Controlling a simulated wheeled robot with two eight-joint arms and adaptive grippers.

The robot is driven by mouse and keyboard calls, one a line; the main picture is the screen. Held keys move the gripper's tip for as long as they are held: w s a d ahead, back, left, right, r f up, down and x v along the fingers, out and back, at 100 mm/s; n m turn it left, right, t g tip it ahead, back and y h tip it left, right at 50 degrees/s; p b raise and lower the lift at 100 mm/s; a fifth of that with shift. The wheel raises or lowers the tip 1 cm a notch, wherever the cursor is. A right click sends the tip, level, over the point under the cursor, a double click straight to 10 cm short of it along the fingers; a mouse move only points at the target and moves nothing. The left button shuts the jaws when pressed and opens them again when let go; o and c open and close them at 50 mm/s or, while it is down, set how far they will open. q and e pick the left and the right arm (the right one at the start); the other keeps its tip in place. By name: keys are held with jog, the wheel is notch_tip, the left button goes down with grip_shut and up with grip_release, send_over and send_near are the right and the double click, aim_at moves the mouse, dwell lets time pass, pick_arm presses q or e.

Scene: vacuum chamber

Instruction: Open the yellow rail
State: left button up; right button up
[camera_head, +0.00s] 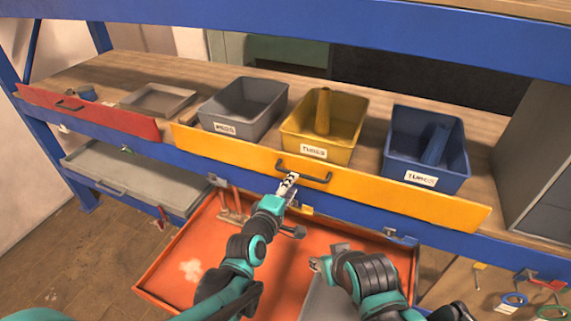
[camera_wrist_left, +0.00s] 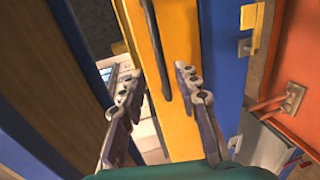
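The yellow rail (camera_head: 410,194) is a long board along the shelf's front edge, with a dark bar handle (camera_head: 304,171) near its middle. My left gripper (camera_head: 288,185) is in front of the rail, at the handle's left end.
Behind the rail stand a grey bin (camera_head: 243,102), a yellow bin (camera_head: 347,134) and a blue bin (camera_head: 426,158). A red rail (camera_head: 110,114) is at the left. A red-orange drawer (camera_head: 160,283) juts out below; a grey drawer (camera_head: 125,172) is beside it.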

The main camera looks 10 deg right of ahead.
aim_at(300, 175)
pick_arm(q)
jog(key=b+x, duration=0.1)
jog(key=x, duration=0.6)
jog(key=shift+d, duration=0.15)
grip_shut()
